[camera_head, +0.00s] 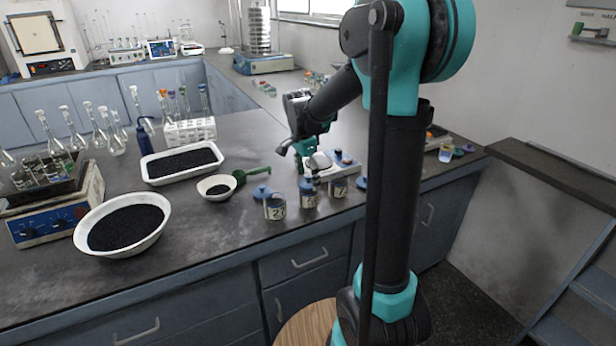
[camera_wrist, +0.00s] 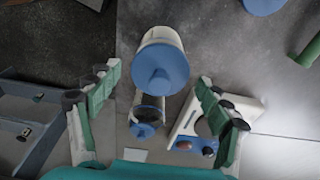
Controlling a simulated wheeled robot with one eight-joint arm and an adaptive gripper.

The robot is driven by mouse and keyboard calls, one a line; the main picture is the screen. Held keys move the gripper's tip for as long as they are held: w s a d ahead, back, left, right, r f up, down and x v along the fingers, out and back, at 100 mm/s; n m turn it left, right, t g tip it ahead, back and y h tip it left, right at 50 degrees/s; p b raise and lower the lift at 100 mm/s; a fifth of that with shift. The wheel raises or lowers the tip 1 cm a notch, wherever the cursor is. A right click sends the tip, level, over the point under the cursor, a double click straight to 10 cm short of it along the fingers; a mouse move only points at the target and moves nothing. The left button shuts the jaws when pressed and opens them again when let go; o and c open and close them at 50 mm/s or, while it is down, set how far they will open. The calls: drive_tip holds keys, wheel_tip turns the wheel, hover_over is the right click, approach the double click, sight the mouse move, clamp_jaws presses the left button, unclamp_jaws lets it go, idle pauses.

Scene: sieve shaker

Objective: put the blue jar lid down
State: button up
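A blue jar lid (camera_wrist: 160,68) with a small knob sits on top of a pale jar in the wrist view. In the head view this lid (camera_head: 307,184) is on the middle jar (camera_head: 309,200) of the three labelled jars near the bench front. My gripper (camera_head: 312,174) is above this jar. In the wrist view its fingers (camera_wrist: 158,80) are spread wide, with a gap on each side of the lid, and hold nothing. The left jar (camera_head: 275,209) and right jar (camera_head: 339,189) look uncovered with dark contents. The exact seating of the lid is hard to tell.
Other blue lids lie at the left (camera_head: 262,192) and right (camera_head: 361,184) of the jars. A white device (camera_head: 345,164) stands behind them. A green scoop (camera_head: 252,172), small bowl (camera_head: 217,187), tray (camera_head: 150,170) and large bowl (camera_head: 95,218) are to the left.

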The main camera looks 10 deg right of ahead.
sight(304, 184)
drive_tip(key=shift+r, duration=0.1)
wheel_tip(304, 184, up, 13)
drive_tip(key=a, duration=0.1)
drive_tip(key=s+d+f+n+t, duration=0.2)
drive_tip(key=s+f+n, duration=0.5)
drive_tip(key=s+f, duration=0.4)
drive_tip(key=s+d+f+n+t+y, duration=0.1)
drive_tip(key=s+d+f+n, duration=0.2)
drive_tip(key=s+f+n, duration=0.4)
drive_tip(key=s+f, duration=0.4)
drive_tip(key=shift+d+t, duration=0.15)
drive_tip(key=shift+t, duration=0.25)
